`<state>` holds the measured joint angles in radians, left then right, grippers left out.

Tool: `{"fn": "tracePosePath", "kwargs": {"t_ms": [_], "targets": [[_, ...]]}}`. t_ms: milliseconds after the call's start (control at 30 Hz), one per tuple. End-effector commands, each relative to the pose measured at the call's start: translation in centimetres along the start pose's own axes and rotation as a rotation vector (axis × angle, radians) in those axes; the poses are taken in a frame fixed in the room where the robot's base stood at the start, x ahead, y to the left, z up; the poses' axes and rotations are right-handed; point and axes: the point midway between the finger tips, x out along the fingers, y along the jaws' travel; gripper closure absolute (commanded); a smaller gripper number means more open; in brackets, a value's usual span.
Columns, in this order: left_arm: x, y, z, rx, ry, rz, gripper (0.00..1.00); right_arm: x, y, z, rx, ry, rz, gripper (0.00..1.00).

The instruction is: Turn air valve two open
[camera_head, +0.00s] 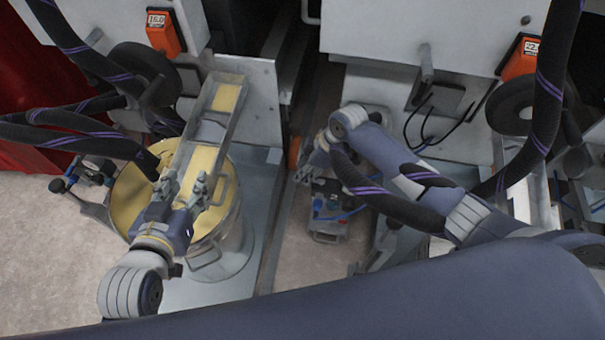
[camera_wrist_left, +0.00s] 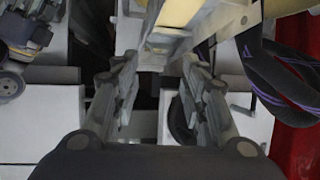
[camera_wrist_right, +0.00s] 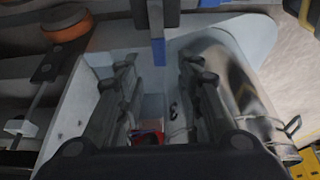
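A pump assembly with blue fittings and tubes (camera_head: 328,208) stands on the floor in the middle of the head view, and a similar one (camera_head: 88,172) is at the left. Which part is air valve two I cannot tell. My right gripper (camera_head: 308,168) is partly hidden by its wrist, above the middle assembly. In the right wrist view its fingers (camera_wrist_right: 160,90) are apart, with a dark part with a blue end (camera_wrist_right: 158,48) ahead between them, apparently not gripped. My left gripper (camera_head: 195,190) is open and empty over the yellow-filled bucket (camera_head: 232,225).
A metal trough (camera_head: 213,130) slopes down into the bucket, close by my left gripper. White machine panels (camera_head: 400,35) with orange displays (camera_head: 163,32) stand behind. Dark handwheels (camera_head: 512,106) and thick black hoses crowd both sides. Bare floor (camera_head: 35,250) lies at the left.

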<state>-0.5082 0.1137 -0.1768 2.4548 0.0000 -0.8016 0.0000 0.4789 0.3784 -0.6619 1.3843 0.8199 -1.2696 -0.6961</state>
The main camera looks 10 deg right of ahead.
Motion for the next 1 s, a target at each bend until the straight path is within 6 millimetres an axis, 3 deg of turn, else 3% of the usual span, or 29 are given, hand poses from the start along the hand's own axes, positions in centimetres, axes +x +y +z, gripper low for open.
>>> {"fn": "tracePosePath", "kwargs": {"t_ms": [333, 767, 900, 1000], "targets": [[0.2, 0.6, -4.3, 0.0, 0.212, 0.012, 0.6, 2.2, 0.0, 0.0, 0.0, 0.001, 0.0, 0.67], [0.1, 0.7, -5.1, -0.001, 0.247, 0.014, 0.6, 2.5, 0.0, 0.0, 0.0, 0.0, 0.0, 0.67], [0.1, 0.6, -5.1, -0.001, 0.246, 0.014, 0.6, 2.5, 0.0, 0.0, 0.0, 0.0, 0.0, 0.98], [0.1, 0.6, -5.1, -0.001, 0.246, 0.014, 0.6, 2.5, 0.0, 0.0, 0.0, 0.0, 0.0, 1.0]]}}
